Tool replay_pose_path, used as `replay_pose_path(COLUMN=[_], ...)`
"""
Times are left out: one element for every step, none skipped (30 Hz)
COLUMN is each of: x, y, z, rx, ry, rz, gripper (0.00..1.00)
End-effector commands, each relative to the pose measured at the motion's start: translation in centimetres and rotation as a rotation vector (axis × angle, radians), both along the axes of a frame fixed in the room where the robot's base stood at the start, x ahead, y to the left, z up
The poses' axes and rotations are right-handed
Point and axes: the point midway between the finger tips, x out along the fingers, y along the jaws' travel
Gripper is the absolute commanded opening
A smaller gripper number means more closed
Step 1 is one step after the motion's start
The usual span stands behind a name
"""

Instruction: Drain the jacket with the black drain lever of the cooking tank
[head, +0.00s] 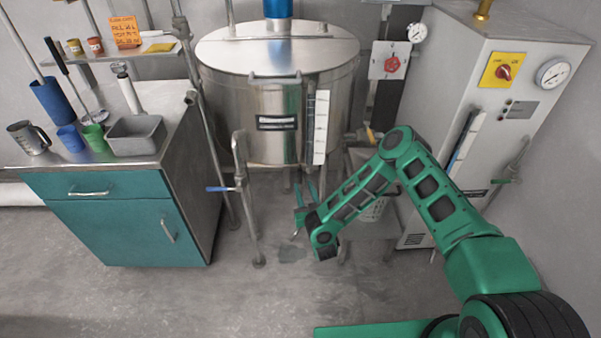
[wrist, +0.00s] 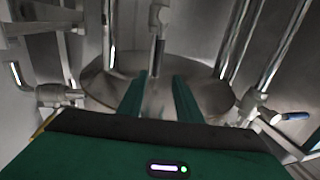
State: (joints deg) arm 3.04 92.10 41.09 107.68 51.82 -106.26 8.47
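The cooking tank (head: 245,110) is a large steel cylinder with a lid, standing on legs at the back centre of the head view. A round metal surface, which looks like its underside, shows in the wrist view (wrist: 105,88). A metal pipe with a fitting (wrist: 158,18) is in front of it there. My gripper (head: 307,189) is below the tank's front, its fingers spread with nothing between them. The wrist view shows its fingertips (wrist: 160,76) apart before the pipe, not visibly touching it. I cannot make out a black drain lever in either view.
A blue-handled valve (head: 220,188) is on piping left of my gripper; a blue handle also shows in the wrist view (wrist: 296,116). Another valve (wrist: 58,96) is at left there. A teal cabinet (head: 110,215) is left, a grey machine (head: 490,85) right. Front floor is clear.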

Motion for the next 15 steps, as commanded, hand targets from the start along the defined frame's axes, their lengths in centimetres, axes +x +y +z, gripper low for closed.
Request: replay_pose_path(x=[0.9,1.5,2.2,2.8,3.4,4.1,4.5,5.0,5.5,6.0,6.4,6.9,7.2,7.5,7.8], y=[0.0,0.0,0.1,0.2,0.2,0.3,0.3,0.3,0.4,0.5,0.6,0.7,0.7,0.7,0.8], z=[0.1,0.2,0.1,0.2,0.2,0.2,0.1,0.1,0.1,0.2,0.2,0.2,0.1,0.1,0.1], rx=[0.0,-0.002,-0.004,-0.003,-0.004,-0.004,-0.004,-0.003,-0.005,-0.003,-0.004,-0.002,-0.004,-0.004,-0.003], ry=[-0.003,-0.005,-0.004,-0.005,-0.004,-0.006,-0.003,-0.004,-0.003,-0.005,-0.004,-0.005,-0.003,-0.002,-0.003], rz=[-0.002,-0.004,-0.003,-0.003,-0.005,-0.006,-0.006,-0.007,-0.006,-0.007,-0.007,-0.007,-0.007,-0.008,-0.008], gripper=[0.32,0.32,0.32,0.32,0.32,0.32,0.32,0.32,0.32,0.32,0.32,0.32,0.32,0.32,0.32])
